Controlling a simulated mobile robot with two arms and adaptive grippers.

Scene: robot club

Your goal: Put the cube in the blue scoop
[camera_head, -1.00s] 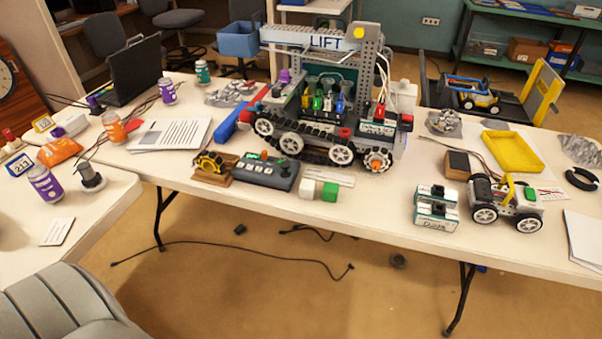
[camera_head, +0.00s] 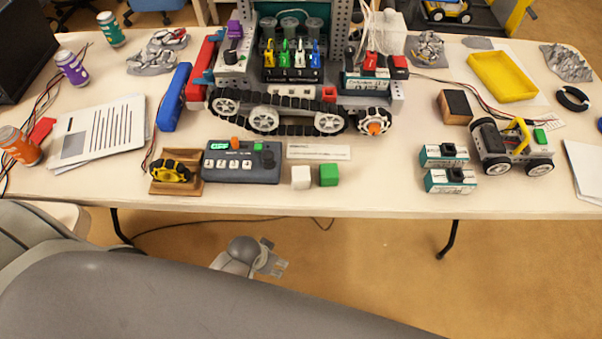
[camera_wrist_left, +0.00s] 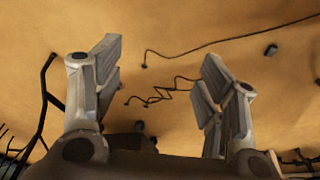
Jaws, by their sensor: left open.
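A white cube (camera_head: 301,177) and a green cube (camera_head: 328,175) sit side by side near the front edge of the table, right of the grey control box. No blue scoop can be made out for certain now; a long blue bar (camera_head: 175,97) lies left of the tracked robot. My left gripper (camera_head: 274,261) is in front of the table, below and left of the cubes, apart from them. In the left wrist view its fingers (camera_wrist_left: 160,95) are spread and empty, with only floor and cables beyond. My right gripper is not in view.
A large tracked robot (camera_head: 285,110) stands behind the cubes. The control box (camera_head: 242,163) is left of them; battery packs (camera_head: 447,168) and a small wheeled car (camera_head: 512,147) are to the right. A yellow tray (camera_head: 503,76) lies farther back. The tabletop between cubes and battery packs is clear.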

